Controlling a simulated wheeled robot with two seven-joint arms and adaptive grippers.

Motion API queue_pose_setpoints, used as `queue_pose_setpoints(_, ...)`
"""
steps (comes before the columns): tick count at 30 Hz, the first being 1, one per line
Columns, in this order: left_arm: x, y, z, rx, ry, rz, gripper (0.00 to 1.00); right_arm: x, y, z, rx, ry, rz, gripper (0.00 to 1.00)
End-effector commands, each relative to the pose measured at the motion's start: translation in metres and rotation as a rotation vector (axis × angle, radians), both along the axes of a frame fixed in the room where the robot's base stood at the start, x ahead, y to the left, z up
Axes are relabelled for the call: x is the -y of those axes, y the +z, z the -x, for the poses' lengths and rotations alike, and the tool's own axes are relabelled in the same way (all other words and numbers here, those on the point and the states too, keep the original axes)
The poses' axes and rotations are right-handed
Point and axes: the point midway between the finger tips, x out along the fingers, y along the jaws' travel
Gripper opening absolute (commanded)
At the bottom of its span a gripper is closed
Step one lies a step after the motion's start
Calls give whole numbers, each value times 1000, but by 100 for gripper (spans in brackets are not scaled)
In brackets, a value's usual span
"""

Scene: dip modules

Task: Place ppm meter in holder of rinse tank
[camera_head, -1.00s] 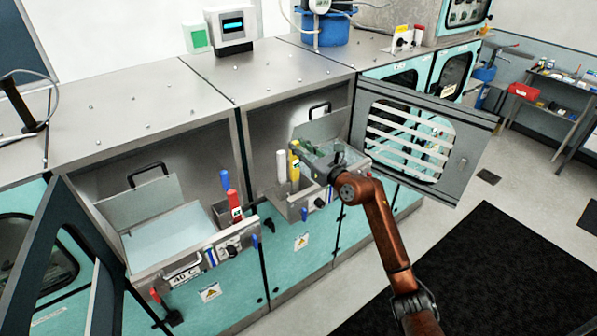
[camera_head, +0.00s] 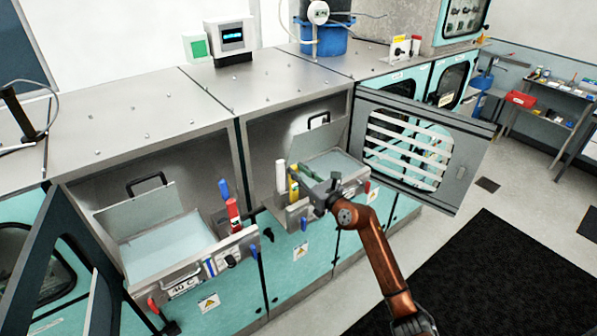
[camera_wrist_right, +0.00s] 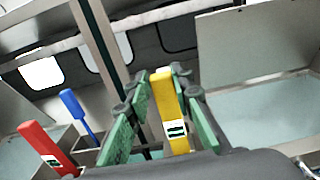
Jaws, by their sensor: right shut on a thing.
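My right gripper (camera_head: 308,180) is at the left front corner of the right tank (camera_head: 338,166). It is shut on a yellow meter (camera_head: 294,186) with a small dark display, which also shows between the green fingers (camera_wrist_right: 160,125) in the wrist view. The yellow meter stands upright at the holder (camera_head: 290,218) on this tank's front-left corner, beside a white stick (camera_head: 281,178). Its lower end is hidden, so I cannot tell how deep it sits. My left gripper is not in view.
The left tank (camera_head: 165,248) has a red meter (camera_head: 233,215) and a blue one (camera_head: 223,190) at its right corner. Raised lids stand behind both tanks. An open slatted door (camera_head: 420,150) is right of the arm, and another open door (camera_head: 50,270) is at the left.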

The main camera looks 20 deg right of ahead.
Motion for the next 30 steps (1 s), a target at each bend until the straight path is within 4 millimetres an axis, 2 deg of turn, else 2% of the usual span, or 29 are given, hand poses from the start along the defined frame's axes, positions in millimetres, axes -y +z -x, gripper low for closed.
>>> queue_pose_setpoints(8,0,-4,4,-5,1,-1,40,0,-6,0,0,0,1,2)
queue_pose_setpoints(9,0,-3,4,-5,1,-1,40,0,-6,0,-1,0,1,23)
queue_pose_setpoints(16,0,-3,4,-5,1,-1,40,0,-6,0,0,0,0,38)
queue_pose_setpoints(24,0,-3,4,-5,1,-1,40,0,-5,0,0,0,0,39)
queue_pose_setpoints(30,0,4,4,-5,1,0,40,2,8,4,0,-1,0,39)
